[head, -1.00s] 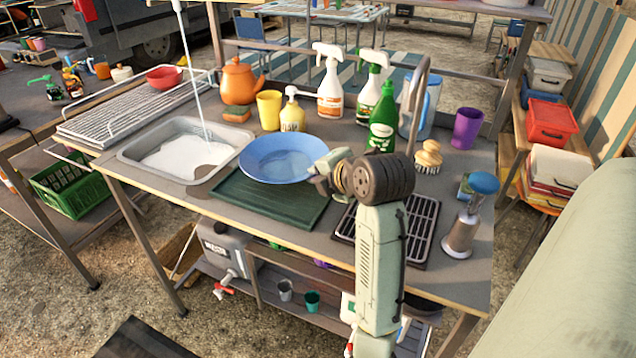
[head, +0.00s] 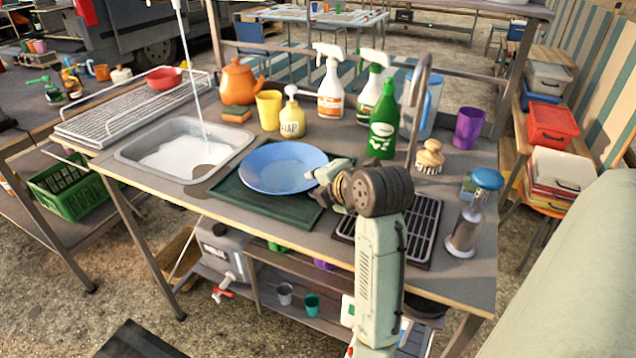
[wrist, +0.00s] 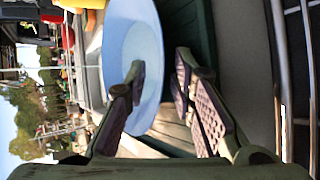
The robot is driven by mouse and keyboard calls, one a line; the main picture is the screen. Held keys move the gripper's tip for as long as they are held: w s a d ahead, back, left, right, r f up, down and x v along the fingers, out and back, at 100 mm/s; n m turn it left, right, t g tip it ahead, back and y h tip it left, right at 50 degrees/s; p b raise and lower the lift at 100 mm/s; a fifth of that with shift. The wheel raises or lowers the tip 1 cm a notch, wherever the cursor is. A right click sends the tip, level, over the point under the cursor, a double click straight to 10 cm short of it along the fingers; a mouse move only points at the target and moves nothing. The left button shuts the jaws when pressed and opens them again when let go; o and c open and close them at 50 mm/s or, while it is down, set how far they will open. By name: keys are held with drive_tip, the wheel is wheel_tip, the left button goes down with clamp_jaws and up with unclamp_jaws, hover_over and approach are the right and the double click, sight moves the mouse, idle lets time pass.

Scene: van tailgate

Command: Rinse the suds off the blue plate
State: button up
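The blue plate (head: 280,168) lies on the dark green mat (head: 250,197) right of the sink. I see no clear suds on its face. It also shows in the wrist view (wrist: 130,40), pale and smooth. My gripper (head: 322,187) is at its right rim. In the wrist view my gripper (wrist: 158,75) has its fingers apart, one across the plate's face and the other beyond its edge over the mat; contact is unclear. The sink (head: 130,158) holds white foamy water, and a stream of water (head: 195,85) falls into it.
A yellow cup (head: 268,110), soap bottle (head: 292,118) and green bottle (head: 383,130) stand behind the plate. A brush (head: 430,157), black rack (head: 425,225) and blue-topped bottle (head: 472,215) are to the right. A wire drainer (head: 110,118) is left of the sink.

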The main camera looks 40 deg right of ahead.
drive_tip(key=shift+p, duration=0.4)
drive_tip(key=shift+s+r+b, duration=0.1)
drive_tip(key=shift+s+b, duration=0.3)
drive_tip(key=b+v, duration=0.2)
drive_tip(key=v, duration=0.8)
drive_tip(key=shift+r, duration=0.1)
drive_tip(key=shift+w, duration=0.1)
